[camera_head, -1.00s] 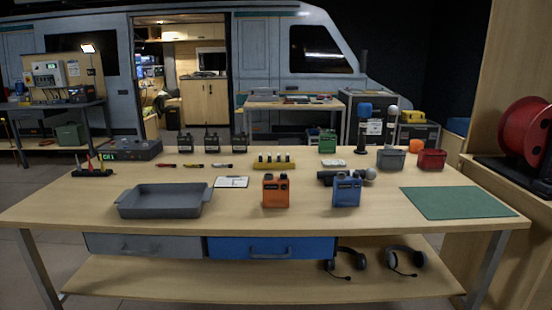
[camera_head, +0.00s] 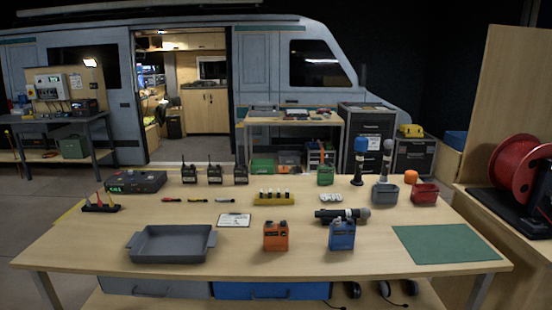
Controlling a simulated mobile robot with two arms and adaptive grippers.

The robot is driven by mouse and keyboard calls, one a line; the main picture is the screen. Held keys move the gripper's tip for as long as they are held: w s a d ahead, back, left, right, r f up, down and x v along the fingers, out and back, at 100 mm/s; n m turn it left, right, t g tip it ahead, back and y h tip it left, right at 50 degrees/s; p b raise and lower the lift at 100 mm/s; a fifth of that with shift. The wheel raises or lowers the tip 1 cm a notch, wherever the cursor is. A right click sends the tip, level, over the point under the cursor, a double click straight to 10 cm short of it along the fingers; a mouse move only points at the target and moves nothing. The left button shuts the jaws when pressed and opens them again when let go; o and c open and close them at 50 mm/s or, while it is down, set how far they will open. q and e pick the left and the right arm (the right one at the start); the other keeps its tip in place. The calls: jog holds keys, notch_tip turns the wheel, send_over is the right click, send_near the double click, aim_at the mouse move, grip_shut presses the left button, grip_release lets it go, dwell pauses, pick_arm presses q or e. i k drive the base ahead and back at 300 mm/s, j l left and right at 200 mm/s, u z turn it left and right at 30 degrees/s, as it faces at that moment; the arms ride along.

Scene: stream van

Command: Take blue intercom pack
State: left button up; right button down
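The blue intercom pack (camera_head: 342,234) stands upright near the front of the wooden table, right of centre. A dark microphone (camera_head: 342,215) lies just behind it. An orange pack (camera_head: 276,236) of similar shape stands to its left, and a green pack (camera_head: 325,175) stands farther back. Nothing touches the blue pack from the front, as far as I can see. Neither of my grippers is in view.
A grey tray (camera_head: 170,256) sits at the table's front left and a green mat (camera_head: 446,243) at the front right. A clipboard (camera_head: 235,220), a yellow battery holder (camera_head: 273,199), and grey (camera_head: 385,194) and red (camera_head: 424,194) bins stand behind. The table front between tray and orange pack is clear.

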aim_at(339, 239)
jog(key=i+l+u, duration=0.15)
jog(key=l, duration=0.2)
jog(key=i+l+u, duration=0.1)
jog(key=l, duration=0.25)
jog(key=i+l+u, duration=0.3)
jog(key=l, duration=0.45)
jog(key=i, duration=0.05)
